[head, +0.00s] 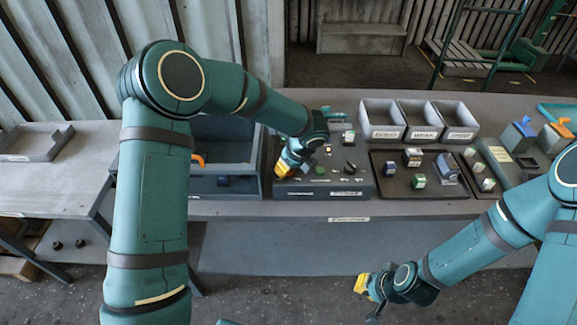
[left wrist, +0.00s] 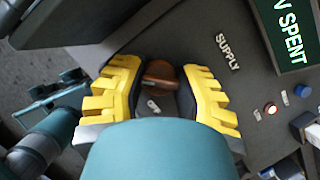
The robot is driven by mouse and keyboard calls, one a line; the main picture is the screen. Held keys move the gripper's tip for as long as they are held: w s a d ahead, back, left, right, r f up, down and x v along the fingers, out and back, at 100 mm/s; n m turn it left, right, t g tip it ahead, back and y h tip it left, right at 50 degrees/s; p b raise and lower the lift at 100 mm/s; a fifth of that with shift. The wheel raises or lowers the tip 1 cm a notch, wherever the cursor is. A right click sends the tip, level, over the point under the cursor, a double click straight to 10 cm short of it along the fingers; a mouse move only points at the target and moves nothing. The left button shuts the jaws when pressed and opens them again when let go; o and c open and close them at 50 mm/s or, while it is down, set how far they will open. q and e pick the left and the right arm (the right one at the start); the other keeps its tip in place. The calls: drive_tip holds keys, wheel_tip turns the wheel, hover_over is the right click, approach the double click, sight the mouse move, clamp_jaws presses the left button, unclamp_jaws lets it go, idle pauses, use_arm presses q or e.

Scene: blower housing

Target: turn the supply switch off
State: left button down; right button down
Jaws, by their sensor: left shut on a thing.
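The supply switch (left wrist: 160,73), a brown knob, sits beside the SUPPLY label (left wrist: 228,52) on the dark panel in the left wrist view. My left gripper (left wrist: 162,90) has its yellow fingers on both sides of the knob and is shut on it. In the head view my left gripper (head: 284,167) is at the left end of the control panel (head: 350,192), and the switch is hidden there. My right gripper (head: 365,292) is low at the front, away from the panel; its opening is unclear.
A lit round button (left wrist: 270,108), a blue button (left wrist: 302,91) and a sign reading "V SPENT" (left wrist: 288,32) are near the switch. In the head view a dark tray (head: 400,187) with small parts lies right of the panel. Grey bins (head: 383,131) stand behind it.

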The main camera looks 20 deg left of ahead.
use_arm(q)
drive_tip(key=shift+n, duration=0.4)
drive_tip(key=n+g, duration=0.1)
drive_tip(key=n, duration=0.1)
drive_tip(key=shift+n+y, duration=0.3)
drive_tip(key=shift+n, duration=0.1)
drive_tip(key=n+g, duration=0.2)
drive_tip(key=n, duration=0.2)
drive_tip(key=shift+n, duration=0.3)
drive_tip(key=n+g, duration=0.1)
drive_tip(key=n, duration=0.1)
drive_tip(key=n+g+h+p, duration=0.1)
drive_tip(key=n, duration=0.2)
drive_tip(key=shift+f, duration=0.1)
drive_tip(key=n+g+h, duration=0.1)
drive_tip(key=n, duration=0.3)
drive_tip(key=shift+n+p, duration=0.3)
drive_tip(key=shift+s, duration=0.1)
drive_tip(key=c, duration=0.6)
unclamp_jaws()
